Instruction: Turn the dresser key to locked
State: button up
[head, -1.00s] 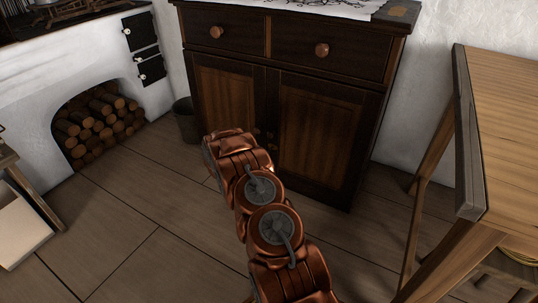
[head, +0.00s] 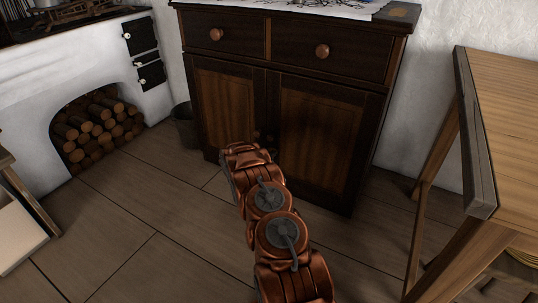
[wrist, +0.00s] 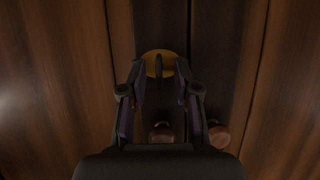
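The dark wooden dresser (head: 325,130) stands ahead, with two drawers above two shut doors. In the wrist view a round brass-coloured plate (wrist: 151,62) shows on the dresser front close to the seam between the doors. My gripper (wrist: 160,75) reaches to this plate, with one finger toward each side of it and a gap between the fingertips. The key itself is too dark to make out, so its angle cannot be told. Two round knobs, one between the fingers (wrist: 162,132) and one to the right (wrist: 218,135), show lower down.
A wooden table (head: 510,120) stands close on the right. A dark bucket (head: 186,125) is left of the dresser. The white stove (head: 90,65) with its log niche (head: 98,125) is at the left. The floor (head: 130,215) left of my arm is clear.

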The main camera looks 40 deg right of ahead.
grip_shut()
dwell(0.3)
